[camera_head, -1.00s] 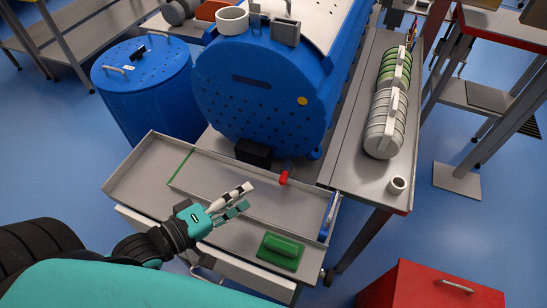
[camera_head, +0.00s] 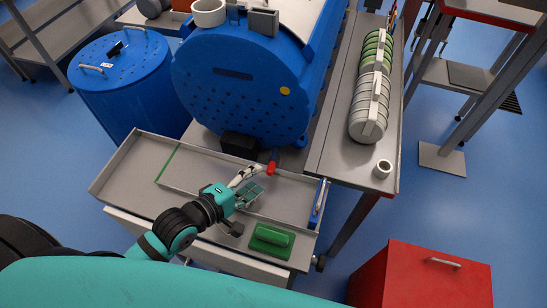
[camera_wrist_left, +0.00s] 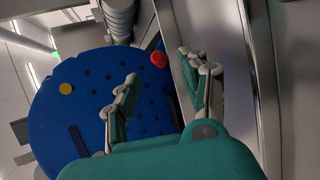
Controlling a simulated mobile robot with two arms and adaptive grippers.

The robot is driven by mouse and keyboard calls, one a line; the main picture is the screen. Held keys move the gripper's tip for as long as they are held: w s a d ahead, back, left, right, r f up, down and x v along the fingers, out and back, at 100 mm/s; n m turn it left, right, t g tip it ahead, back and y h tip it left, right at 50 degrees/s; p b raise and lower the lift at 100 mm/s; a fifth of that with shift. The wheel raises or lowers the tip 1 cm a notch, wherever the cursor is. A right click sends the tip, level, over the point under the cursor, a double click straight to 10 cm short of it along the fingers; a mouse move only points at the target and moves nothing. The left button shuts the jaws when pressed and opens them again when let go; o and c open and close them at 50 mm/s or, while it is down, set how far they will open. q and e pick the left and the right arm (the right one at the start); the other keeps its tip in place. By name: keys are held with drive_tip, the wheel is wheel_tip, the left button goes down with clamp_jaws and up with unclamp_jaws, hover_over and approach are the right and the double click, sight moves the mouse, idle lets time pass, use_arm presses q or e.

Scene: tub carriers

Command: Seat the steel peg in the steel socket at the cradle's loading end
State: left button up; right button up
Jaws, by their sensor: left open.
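My left gripper (camera_head: 256,181) is open and empty above the grey tray (camera_head: 120,175) in front of the large blue drum (camera_head: 245,100). A red knob (camera_head: 272,167) stands just beyond its fingertips, at the drum's foot. In the left wrist view the red knob (camera_wrist_left: 159,59) shows between and beyond the open fingers, apart from them. A short light-grey cylinder (camera_head: 383,169) stands on the bench end at right. I cannot clearly make out the steel peg or the steel socket. My right gripper is not in view.
A green block with a grip (camera_head: 271,239) lies near the tray's front edge. A blue handle (camera_head: 318,203) is at the tray's right end. A black block (camera_head: 239,145) sits under the drum. A red cabinet (camera_head: 420,280) stands front right, a smaller blue drum (camera_head: 125,80) at left.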

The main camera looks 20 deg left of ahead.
sight(267, 172)
use_arm(q)
drive_tip(key=x, duration=0.5)
drive_tip(key=shift+w+d+f+p, duration=0.1)
drive_tip(key=shift+w+d+p, duration=0.15)
drive_tip(key=shift+p, duration=0.15)
drive_tip(key=shift+c, duration=0.3)
clamp_jaws()
